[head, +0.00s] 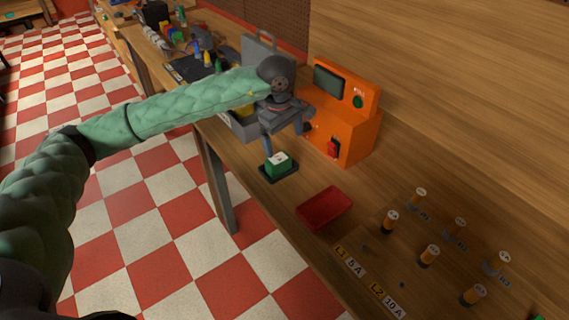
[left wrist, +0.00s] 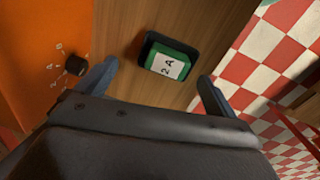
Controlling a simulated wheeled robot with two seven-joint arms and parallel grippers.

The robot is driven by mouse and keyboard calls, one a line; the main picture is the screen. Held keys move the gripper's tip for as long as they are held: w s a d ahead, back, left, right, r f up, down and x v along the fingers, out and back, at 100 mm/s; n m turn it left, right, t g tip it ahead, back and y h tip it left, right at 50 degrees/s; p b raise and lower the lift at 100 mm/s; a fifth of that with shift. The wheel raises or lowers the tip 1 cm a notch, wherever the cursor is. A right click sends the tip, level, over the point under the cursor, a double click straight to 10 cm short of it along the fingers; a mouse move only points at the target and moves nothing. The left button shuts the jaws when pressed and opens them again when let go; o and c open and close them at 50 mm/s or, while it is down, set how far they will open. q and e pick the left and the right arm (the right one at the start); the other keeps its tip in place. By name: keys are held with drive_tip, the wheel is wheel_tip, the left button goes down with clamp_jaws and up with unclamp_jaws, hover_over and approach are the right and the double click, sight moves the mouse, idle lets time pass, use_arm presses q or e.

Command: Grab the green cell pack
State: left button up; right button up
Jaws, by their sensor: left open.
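The green cell pack (head: 279,163) sits on a small black tray (head: 265,175) near the front edge of the wooden bench. My right gripper is not in view.
An orange machine (head: 345,130) with a screen and red switch stands just right of my left gripper. A red tray (head: 325,208) and several orange-and-black posts (head: 429,256) are nearer. A grey open case (head: 245,125) is behind my arm.

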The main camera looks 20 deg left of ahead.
sight(278, 158)
use_arm(q)
drive_tip(key=shift+s+a+m+g+y, duration=0.2)
drive_tip(key=shift+s+a+m, duration=0.1)
drive_tip(key=shift+a, duration=0.2)
drive_tip(key=shift+s+a+m+g+y, duration=0.1)
drive_tip(key=shift+s+a+m+y, duration=0.15)
drive_tip(key=shift+a, duration=0.25)
drive_tip(key=shift+w+d+f+m, duration=0.15)
drive_tip(key=shift+d+f+m, duration=0.1)
wheel_tip(278, 158, down, 2)
drive_tip(key=shift+a+p, duration=0.15)
drive_tip(key=shift+p, duration=0.45)
drive_tip(key=f+p, duration=0.2)
drive_tip(key=f, duration=0.1)
drive_tip(key=f+p, duration=0.1)
drive_tip(key=shift+w+f, duration=0.25)
drive_tip(key=shift+w, duration=0.05)
drive_tip(key=shift+f, duration=0.45)
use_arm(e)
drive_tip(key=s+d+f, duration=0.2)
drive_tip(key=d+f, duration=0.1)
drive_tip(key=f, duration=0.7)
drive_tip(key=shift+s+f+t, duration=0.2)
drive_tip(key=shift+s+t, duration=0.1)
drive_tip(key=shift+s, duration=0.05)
use_arm(q)
drive_tip(key=c, duration=1)
drive_tip(key=shift+c, duration=1)
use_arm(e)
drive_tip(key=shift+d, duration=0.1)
